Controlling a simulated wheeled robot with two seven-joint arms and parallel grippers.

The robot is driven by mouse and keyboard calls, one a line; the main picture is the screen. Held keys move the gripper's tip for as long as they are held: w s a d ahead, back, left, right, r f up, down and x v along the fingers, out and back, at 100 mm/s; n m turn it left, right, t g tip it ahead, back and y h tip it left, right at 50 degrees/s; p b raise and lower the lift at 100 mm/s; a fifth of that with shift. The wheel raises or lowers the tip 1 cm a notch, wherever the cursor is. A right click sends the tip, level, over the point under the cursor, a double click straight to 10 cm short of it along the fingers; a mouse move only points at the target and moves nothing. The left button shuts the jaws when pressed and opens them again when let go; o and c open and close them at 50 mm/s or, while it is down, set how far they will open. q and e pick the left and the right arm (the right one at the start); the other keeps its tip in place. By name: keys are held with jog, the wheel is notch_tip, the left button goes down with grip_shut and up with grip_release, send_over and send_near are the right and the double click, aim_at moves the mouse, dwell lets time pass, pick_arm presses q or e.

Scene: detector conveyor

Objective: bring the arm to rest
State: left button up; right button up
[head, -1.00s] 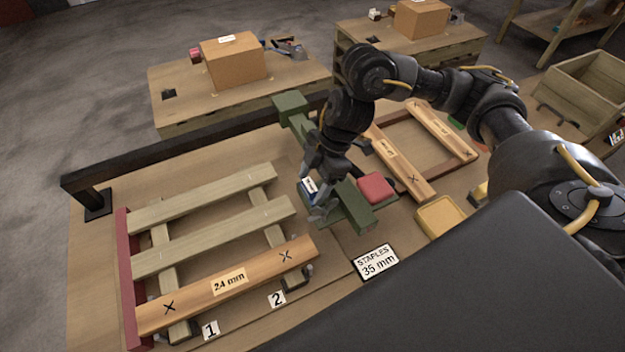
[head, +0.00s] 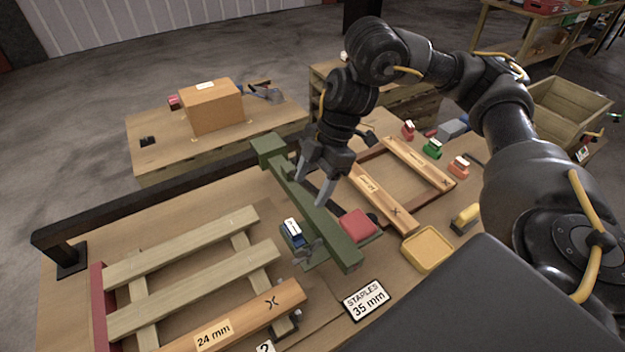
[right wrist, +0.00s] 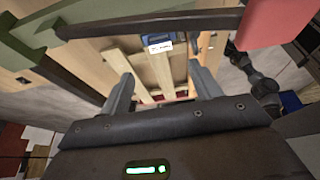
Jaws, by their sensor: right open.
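My right gripper (head: 312,190) is open and empty in the head view. It hangs fingers down above the long green bar (head: 311,208), behind and above a blue tool with a white label (head: 293,234). The fingers are apart from the blue tool, which sits beside the green bar. In the right wrist view the two fingers (right wrist: 164,92) stand wide apart with nothing between their tips. The blue tool (right wrist: 160,41) shows there beyond them. My left gripper is not in view.
A slatted wooden frame (head: 193,268) lies at the left of the bench. A red pad (head: 358,225), a yellow tray (head: 428,250) and a "STAPLES 35 mm" sign (head: 366,299) are at the right. A second wooden frame (head: 386,205) lies behind. A dark rail (head: 150,199) runs along the bench's far side.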

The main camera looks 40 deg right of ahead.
jog(key=shift+d+r, duration=0.1)
jog(key=shift+r, duration=0.15)
jog(key=shift+r, duration=0.1)
dwell(0.3)
